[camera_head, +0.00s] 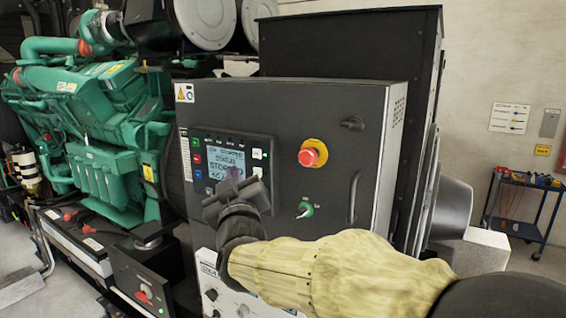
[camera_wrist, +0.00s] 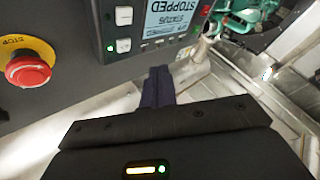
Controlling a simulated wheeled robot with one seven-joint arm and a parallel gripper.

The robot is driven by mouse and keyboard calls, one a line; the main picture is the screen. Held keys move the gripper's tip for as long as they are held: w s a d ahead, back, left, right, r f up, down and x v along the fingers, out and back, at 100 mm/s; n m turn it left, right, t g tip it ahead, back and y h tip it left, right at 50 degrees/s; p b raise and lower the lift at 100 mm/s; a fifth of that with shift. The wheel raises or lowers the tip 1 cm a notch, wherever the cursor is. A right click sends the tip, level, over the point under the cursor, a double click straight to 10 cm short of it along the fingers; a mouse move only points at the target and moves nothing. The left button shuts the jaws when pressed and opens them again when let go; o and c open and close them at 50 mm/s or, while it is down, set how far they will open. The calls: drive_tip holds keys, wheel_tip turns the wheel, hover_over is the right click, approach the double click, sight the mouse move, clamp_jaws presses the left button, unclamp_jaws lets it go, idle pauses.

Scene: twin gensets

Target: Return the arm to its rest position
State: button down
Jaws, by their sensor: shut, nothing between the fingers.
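My arm, in a yellowish sleeve, reaches in from the lower right in the head view. My gripper (camera_head: 232,178) is in front of the lower part of the control panel's display unit and hides part of it. In the wrist view the fingers of my gripper (camera_wrist: 157,72) are together with nothing between them, and they point toward the lower edge of the display unit. I cannot tell the exact gap to the panel; no contact shows.
The dark control cabinet (camera_head: 285,105) carries a display (camera_head: 225,165) reading STOPPED, a red emergency stop (camera_head: 308,157), a green-ringed switch (camera_head: 305,209) and a door handle (camera_head: 354,198). A green engine (camera_head: 100,130) stands left. A tool cart (camera_head: 524,184) stands right by the wall.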

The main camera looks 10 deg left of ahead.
drive_tip(key=d+f+m+g+h+b, duration=0.15)
drive_tip(key=d+f+g, duration=0.25)
drive_tip(key=d+f, duration=0.6)
drive_tip(key=d+f+m+g+h+b, duration=0.15)
drive_tip(key=d+f+g, duration=0.4)
drive_tip(key=f, duration=0.85)
drive_tip(key=s+d+f+m+g+h+b, duration=0.1)
drive_tip(key=s+d+f+m+g+h, duration=0.3)
drive_tip(key=s+d+f, duration=1.2)
drive_tip(key=s+d+m+g, duration=0.1)
drive_tip(key=m+g, duration=0.1)
drive_tip(key=g, duration=0.1)
drive_tip(key=shift+s+d+f+m, duration=0.3)
drive_tip(key=shift+d+f, duration=0.05)
drive_tip(key=shift+d, duration=0.05)
